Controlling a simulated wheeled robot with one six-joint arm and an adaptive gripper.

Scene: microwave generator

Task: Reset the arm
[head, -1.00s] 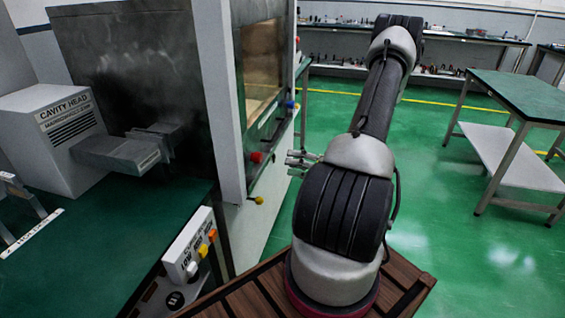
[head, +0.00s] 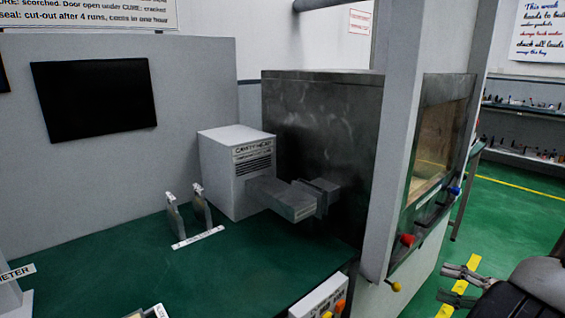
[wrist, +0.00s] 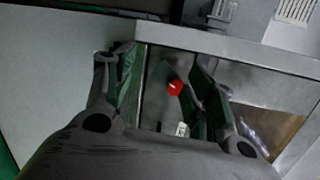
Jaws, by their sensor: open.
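My gripper (head: 457,285) shows at the lower right of the head view, beside the microwave cabinet, with its fingers pointing left. In the wrist view my gripper (wrist: 165,85) has its two fingers spread apart, with nothing between the pads. A red knob (wrist: 174,88) on the cabinet front shows in the gap between the fingers, beyond them. Part of my dark arm is at the right edge of the head view; the rest of it is out of frame.
The microwave cabinet (head: 310,110) with its windowed front stands right of centre. The red knob (head: 407,240) and a yellow knob (head: 396,286) stick out near my gripper. The cavity head box (head: 225,170) sits on the green bench (head: 120,265). Open green floor (head: 510,225) lies to the right.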

